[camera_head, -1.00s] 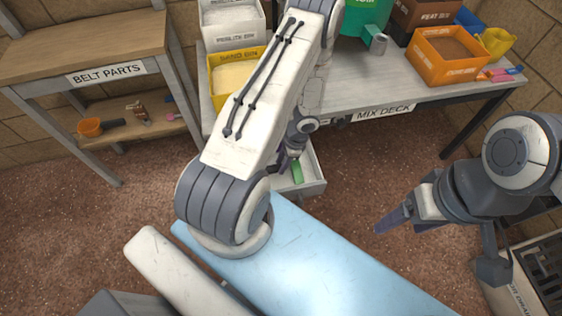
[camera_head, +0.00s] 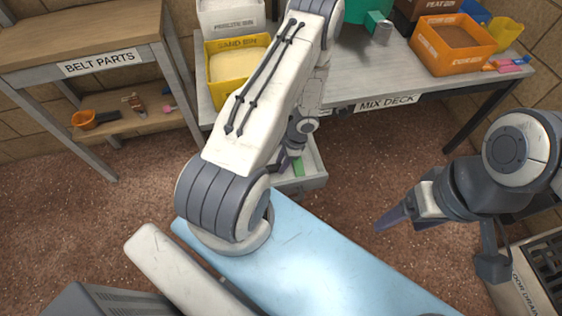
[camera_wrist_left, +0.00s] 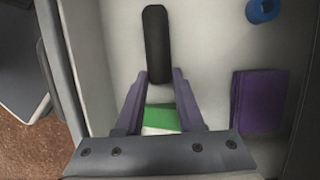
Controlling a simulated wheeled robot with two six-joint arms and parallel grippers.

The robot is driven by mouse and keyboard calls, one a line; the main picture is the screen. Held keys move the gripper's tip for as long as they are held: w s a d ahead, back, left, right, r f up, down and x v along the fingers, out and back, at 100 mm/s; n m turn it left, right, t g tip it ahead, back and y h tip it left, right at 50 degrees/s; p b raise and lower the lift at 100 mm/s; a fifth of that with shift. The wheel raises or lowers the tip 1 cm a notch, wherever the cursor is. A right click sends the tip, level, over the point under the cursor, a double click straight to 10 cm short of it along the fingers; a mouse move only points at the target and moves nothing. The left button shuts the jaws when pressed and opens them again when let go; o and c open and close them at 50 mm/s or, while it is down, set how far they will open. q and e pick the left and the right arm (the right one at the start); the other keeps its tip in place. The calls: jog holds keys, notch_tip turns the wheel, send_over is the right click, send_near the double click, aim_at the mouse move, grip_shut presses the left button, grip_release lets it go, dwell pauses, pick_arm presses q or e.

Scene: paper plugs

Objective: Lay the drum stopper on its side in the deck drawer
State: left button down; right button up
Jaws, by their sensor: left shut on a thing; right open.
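The open deck drawer (camera_head: 312,181) sits under the mix deck, partly hidden by my left arm in the head view. The left wrist view looks down into its pale interior (camera_wrist_left: 212,60). My left gripper (camera_wrist_left: 160,77) is in or just over the drawer, its fingers shut on the near end of a long black rounded piece. This piece seems to be the drum stopper (camera_wrist_left: 155,40). It appears lengthwise, pointing away from the gripper; I cannot tell whether it touches the drawer floor. My right gripper (camera_head: 395,215) is open and empty, out over the floor at the right.
The drawer also holds a green-and-white block (camera_wrist_left: 163,118), a purple block (camera_wrist_left: 258,98) and a blue ring (camera_wrist_left: 262,10). Bins, including the yellow sand bin (camera_head: 225,70) and an orange bin (camera_head: 452,50), stand on the deck (camera_head: 375,80). A belt parts bench (camera_head: 90,40) is at left.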

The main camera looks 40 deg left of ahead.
pick_arm(q)
jog(key=shift+f, duration=0.35)
jog(key=shift+c, duration=2.2)
grip_release()
jog(key=p+v, duration=0.3)
jog(key=v, duration=0.7)
jog(key=shift+r, duration=0.25)
jog(key=shift+w, duration=0.1)
